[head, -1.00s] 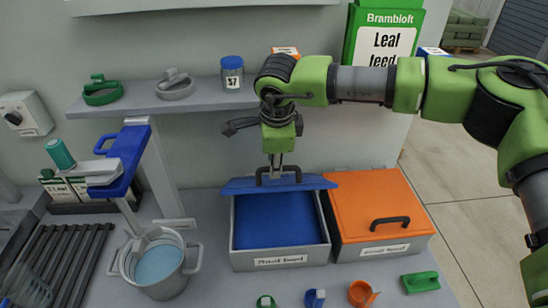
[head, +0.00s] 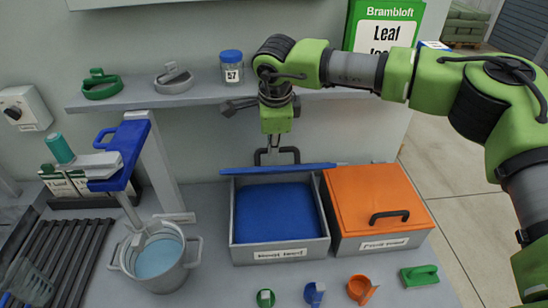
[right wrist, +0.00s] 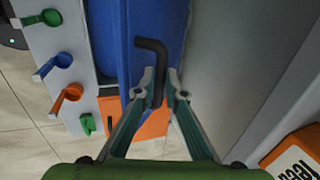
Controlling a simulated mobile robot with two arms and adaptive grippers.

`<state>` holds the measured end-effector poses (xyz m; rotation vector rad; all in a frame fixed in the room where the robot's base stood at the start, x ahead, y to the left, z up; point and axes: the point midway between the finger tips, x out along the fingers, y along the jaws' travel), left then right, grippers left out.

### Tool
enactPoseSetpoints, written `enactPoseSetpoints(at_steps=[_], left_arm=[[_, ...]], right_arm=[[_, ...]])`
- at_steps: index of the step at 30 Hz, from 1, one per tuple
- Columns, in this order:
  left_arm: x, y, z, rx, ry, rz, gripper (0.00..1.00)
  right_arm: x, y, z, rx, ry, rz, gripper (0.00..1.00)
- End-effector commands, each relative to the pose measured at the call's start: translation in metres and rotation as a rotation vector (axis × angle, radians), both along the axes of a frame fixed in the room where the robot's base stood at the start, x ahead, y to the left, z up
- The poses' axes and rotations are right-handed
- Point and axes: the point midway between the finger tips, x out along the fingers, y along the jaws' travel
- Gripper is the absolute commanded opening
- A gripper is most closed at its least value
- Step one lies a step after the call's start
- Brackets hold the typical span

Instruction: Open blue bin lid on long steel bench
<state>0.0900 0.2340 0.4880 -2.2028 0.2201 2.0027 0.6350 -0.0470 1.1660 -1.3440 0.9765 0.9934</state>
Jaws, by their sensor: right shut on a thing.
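The left bin (head: 280,252) on the steel bench is grey with a white label, and its blue inside (head: 275,212) shows. Its blue lid (head: 300,169) is raised at the bin's back edge and shows nearly edge-on. My right gripper (head: 277,158) is shut on the lid's dark handle, above and behind the bin. In the right wrist view the fingertips (right wrist: 160,88) close around the bent dark handle (right wrist: 152,46). My left gripper is not in view.
A closed orange-lidded bin (head: 375,200) stands directly right of the open one. A grey pot (head: 160,262) stands at left. Green, blue and orange scoops (head: 362,289) lie in front. A shelf (head: 200,92) with a blue-capped jar (head: 232,66) runs behind.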

Motion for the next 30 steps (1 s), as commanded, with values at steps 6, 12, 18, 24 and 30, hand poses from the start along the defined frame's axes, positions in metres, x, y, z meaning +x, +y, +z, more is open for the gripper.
enactPoseSetpoints(at_steps=[6,12,18,24,30], left_arm=[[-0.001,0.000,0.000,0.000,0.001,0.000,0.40],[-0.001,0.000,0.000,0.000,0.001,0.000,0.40],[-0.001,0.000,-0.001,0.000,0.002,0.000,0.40],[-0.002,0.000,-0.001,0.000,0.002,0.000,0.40],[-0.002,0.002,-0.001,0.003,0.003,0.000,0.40]], right_arm=[[0.026,0.000,0.014,0.001,-0.004,-0.003,0.00],[0.031,-0.001,0.016,0.000,-0.003,0.000,0.00],[0.031,-0.001,0.016,0.000,-0.002,0.000,0.00],[0.030,-0.001,0.016,0.000,-0.001,0.000,0.28],[0.030,0.000,0.017,0.000,-0.001,0.000,0.28]])
